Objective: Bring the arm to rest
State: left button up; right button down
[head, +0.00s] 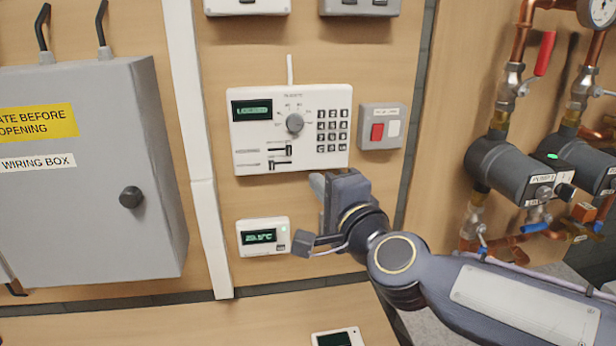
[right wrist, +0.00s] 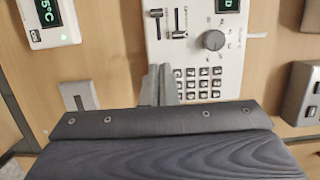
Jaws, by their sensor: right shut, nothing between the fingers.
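My right arm (head: 520,300) reaches in from the lower right in the head view. Its gripper (head: 318,186) is shut and empty, with the fingertips just below the lower edge of a white control panel (head: 250,150). In the right wrist view the shut fingers (right wrist: 158,86) stand side by side in front of the same panel (right wrist: 191,55), near its keypad. I cannot tell whether they touch it. My left gripper is not in view.
A small white thermostat (head: 262,236) is left of the wrist. A grey switch box (head: 380,112) with red and white buttons sits above it. A grey wiring box (head: 80,210) is at left. Pumps (head: 495,165) and copper pipes stand at right. Bare wood lies below the thermostat.

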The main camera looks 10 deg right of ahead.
jog(key=s+d+f+n+g, duration=0.5)
jog(key=s+f+n+g, duration=0.1)
jog(key=s+f, duration=0.6)
jog(key=s+d+f+n+g, duration=0.5)
jog(key=s+f+n, duration=0.2)
jog(key=s+f, duration=0.5)
jog(key=shift+n+g+h, duration=0.3)
jog(key=shift+g, duration=0.1)
jog(key=shift+s, duration=0.1)
dwell(0.9)
